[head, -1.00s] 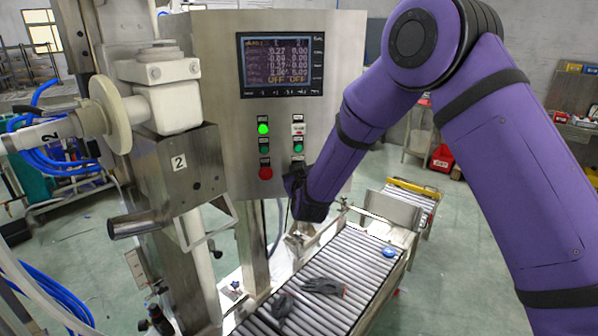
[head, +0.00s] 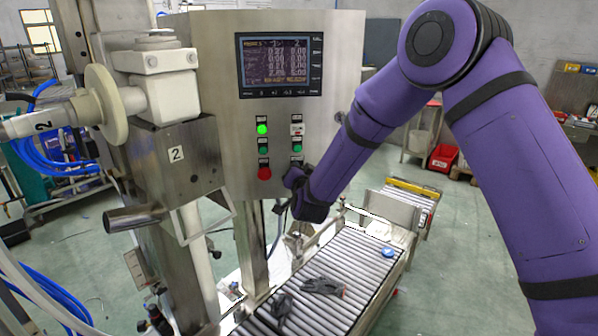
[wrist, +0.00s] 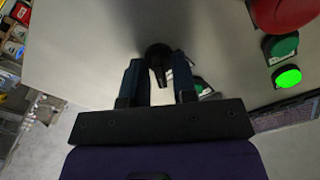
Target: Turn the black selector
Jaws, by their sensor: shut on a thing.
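The black selector (wrist: 157,50) shows in the wrist view on the grey metal panel, a round base with a handle that points down the picture. My gripper (wrist: 159,66) is shut on it, one finger on each side of the handle. In the head view my gripper (head: 296,180) is at the lower right of the control panel (head: 215,60), below a green button (head: 297,149). There my wrist hides the selector.
A red button (head: 264,174) and a lit green button (head: 262,129) sit to the left on the panel, under a screen (head: 280,64). A roller conveyor (head: 340,262) with dark gloves (head: 323,286) on it runs below my arm.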

